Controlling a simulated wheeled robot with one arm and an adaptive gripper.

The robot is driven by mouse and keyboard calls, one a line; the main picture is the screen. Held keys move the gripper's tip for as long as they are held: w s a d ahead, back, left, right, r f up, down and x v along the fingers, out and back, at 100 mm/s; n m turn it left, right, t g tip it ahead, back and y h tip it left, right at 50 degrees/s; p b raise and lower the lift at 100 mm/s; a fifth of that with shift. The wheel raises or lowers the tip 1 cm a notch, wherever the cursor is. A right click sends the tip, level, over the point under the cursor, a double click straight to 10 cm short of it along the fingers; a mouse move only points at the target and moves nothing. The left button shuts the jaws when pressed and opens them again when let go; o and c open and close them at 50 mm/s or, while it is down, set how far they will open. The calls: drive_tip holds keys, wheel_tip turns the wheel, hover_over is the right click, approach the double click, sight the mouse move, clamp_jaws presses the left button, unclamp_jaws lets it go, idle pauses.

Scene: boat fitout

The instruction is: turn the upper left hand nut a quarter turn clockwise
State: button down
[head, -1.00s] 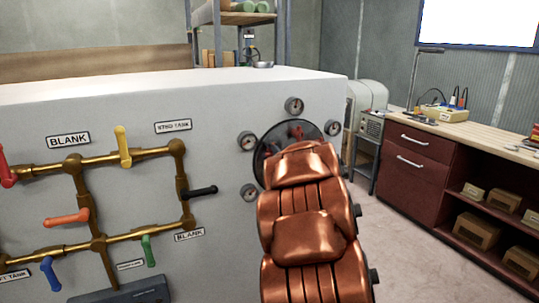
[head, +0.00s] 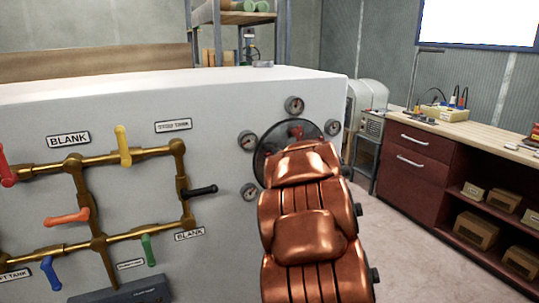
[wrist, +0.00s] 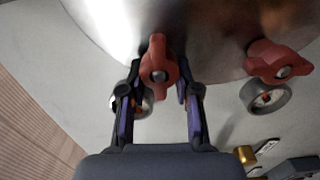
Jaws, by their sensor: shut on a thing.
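A round metal cover (head: 268,140) is mounted on the face of the white panel, largely hidden behind my copper arm in the head view. A red nut (head: 296,131) shows near its top. In the wrist view the metal cover (wrist: 205,35) carries two red winged nuts at its edge. One red nut (wrist: 157,48) stands between the fingers of my gripper (wrist: 160,80), which is shut on it. The other red nut (wrist: 278,70) is apart, to the right. My gripper is hidden behind my arm in the head view.
Several gauges surround the cover, one (head: 294,105) above it and one (wrist: 267,96) beside the right nut. Brass pipes (head: 105,160) with coloured levers fill the panel's left. A wooden workbench (head: 470,140) stands right, with open floor before it.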

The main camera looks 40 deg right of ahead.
drive_tip(key=m+p, duration=0.1)
drive_tip(key=m, duration=0.1)
drive_tip(key=m+p, duration=0.1)
drive_tip(key=shift+r+m, duration=0.35)
drive_tip(key=shift+m, duration=0.05)
drive_tip(key=m+p, duration=0.1)
drive_tip(key=m, duration=0.1)
drive_tip(key=m+p, duration=0.2)
drive_tip(key=m, duration=0.1)
drive_tip(key=shift+s+d+r+m, duration=0.1)
drive_tip(key=shift+d+r+m, duration=0.1)
drive_tip(key=shift+d+m, duration=0.1)
drive_tip(key=m+p, duration=0.1)
drive_tip(key=m, duration=0.1)
drive_tip(key=m+p, duration=0.1)
drive_tip(key=m, duration=0.1)
drive_tip(key=shift+s+d+r, duration=0.1)
drive_tip(key=shift+d+r, duration=0.05)
drive_tip(key=shift+d+m+p, duration=0.2)
drive_tip(key=shift+m+p, duration=0.6)
drive_tip(key=shift+m, duration=1)
drive_tip(key=shift+s+m, duration=0.1)
drive_tip(key=shift+m, duration=0.2)
drive_tip(key=c, duration=0.8)
unclamp_jaws()
drive_tip(key=shift+c, duration=0.2)
